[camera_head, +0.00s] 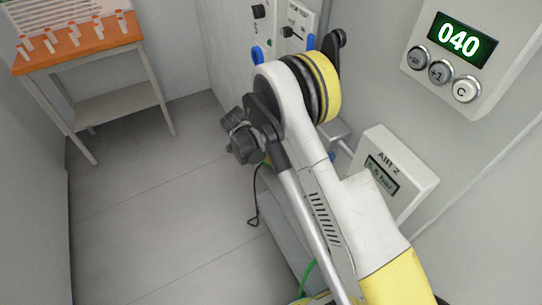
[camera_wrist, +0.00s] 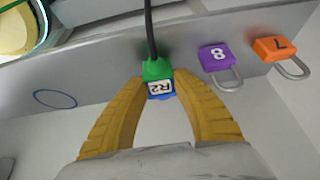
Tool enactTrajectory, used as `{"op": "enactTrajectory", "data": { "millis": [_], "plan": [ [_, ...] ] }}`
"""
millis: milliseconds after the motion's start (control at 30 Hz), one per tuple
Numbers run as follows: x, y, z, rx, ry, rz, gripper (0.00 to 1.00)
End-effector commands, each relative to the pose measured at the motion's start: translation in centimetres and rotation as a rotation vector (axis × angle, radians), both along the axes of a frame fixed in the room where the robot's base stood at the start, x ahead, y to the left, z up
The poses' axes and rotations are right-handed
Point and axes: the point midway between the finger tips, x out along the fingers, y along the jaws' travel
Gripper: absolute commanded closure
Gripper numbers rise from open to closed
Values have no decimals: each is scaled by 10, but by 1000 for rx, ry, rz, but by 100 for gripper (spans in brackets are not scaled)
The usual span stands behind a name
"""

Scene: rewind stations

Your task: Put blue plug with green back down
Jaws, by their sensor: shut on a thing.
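In the wrist view my gripper (camera_wrist: 160,95) has two yellow fingers shut on a plug. The blue plug with a green back (camera_wrist: 157,70) carries a white label reading R2 and sits between the fingertips. A black cable runs from its green end towards the top of the wrist view. The plug is in front of a grey ledge; I cannot tell whether it touches it. A blue oval outline (camera_wrist: 55,99) is marked on the pale surface to the left of the plug. In the head view my arm hides the gripper and the plug.
A purple padlock numbered 8 (camera_wrist: 214,58) and an orange padlock numbered 7 (camera_wrist: 273,50) hang right of the plug. The head view shows an orange-topped table (camera_head: 75,52), a counter box reading 040 (camera_head: 458,40) and an AIR 2 gauge (camera_head: 384,180). Floor at left is clear.

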Motion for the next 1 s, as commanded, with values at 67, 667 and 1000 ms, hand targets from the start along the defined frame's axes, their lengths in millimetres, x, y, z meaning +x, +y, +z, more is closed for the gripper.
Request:
{"op": "enactTrajectory", "data": {
  "millis": [67, 667, 1000],
  "plan": [
    [0, 0, 0, 0, 0, 0, 49],
    [-8, 18, 44, -1, 1, 3, 48],
    [-19, 45, 102, 0, 0, 1, 48]
  ]
}}
